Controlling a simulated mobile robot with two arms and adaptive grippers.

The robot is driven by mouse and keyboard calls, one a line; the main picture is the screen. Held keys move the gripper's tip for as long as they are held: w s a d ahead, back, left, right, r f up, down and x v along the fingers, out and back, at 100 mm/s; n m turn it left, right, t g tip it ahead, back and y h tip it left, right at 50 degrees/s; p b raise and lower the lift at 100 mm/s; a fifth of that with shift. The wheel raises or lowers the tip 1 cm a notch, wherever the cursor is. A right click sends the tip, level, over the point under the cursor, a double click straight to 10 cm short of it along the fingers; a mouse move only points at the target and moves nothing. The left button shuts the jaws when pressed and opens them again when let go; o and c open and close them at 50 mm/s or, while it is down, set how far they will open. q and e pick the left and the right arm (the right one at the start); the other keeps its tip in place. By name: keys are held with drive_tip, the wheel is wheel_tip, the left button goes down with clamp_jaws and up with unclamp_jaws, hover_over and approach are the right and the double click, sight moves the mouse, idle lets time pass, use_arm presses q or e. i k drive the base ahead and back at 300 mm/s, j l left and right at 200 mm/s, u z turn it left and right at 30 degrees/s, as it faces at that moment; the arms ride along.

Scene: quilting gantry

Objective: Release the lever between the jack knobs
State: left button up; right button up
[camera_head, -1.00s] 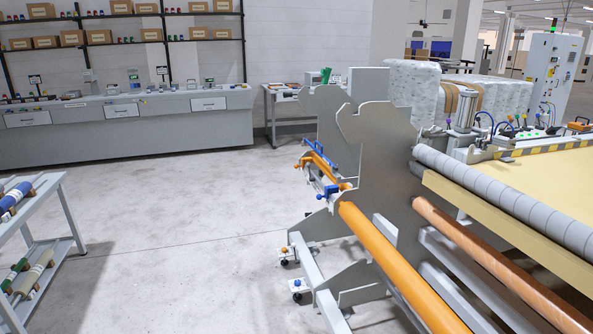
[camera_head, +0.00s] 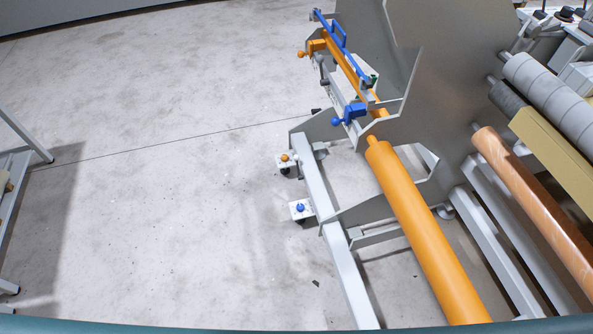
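The grey steel gantry end (camera_head: 440,70) stands right of centre. On its side is a bracket with an orange knob (camera_head: 302,54) at the upper end and a blue knob (camera_head: 337,121) at the lower end. A small dark grey lever (camera_head: 323,72) sits between these two; its exact position is hard to read. Lower, on the foot, two white plates carry another orange knob (camera_head: 285,158) and another blue knob (camera_head: 300,208). I cannot tell which pair is the jack knobs. Neither of my grippers is in view.
An orange roller (camera_head: 425,235), a brown roller (camera_head: 535,195) and a grey roller (camera_head: 555,100) run toward the lower right. A grey foot beam (camera_head: 335,230) lies near the floor. A grey rack (camera_head: 15,165) stands at the left edge. The floor (camera_head: 170,170) between is clear.

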sight(295, 157)
drive_tip(key=i+j+z, duration=0.2)
drive_tip(key=z, duration=0.15)
drive_tip(key=i+j+z, duration=0.15)
drive_tip(key=j+z, duration=0.2)
drive_tip(key=i+j+z, duration=0.1)
drive_tip(key=j+z, duration=0.25)
drive_tip(key=i+j+z, duration=0.1)
drive_tip(key=j, duration=0.75)
drive_tip(key=i+j, duration=0.15)
drive_tip(key=j, duration=0.7)
drive_tip(key=i+j+z, duration=0.15)
drive_tip(key=j, duration=1.6)
drive_tip(key=i+z, duration=0.05)
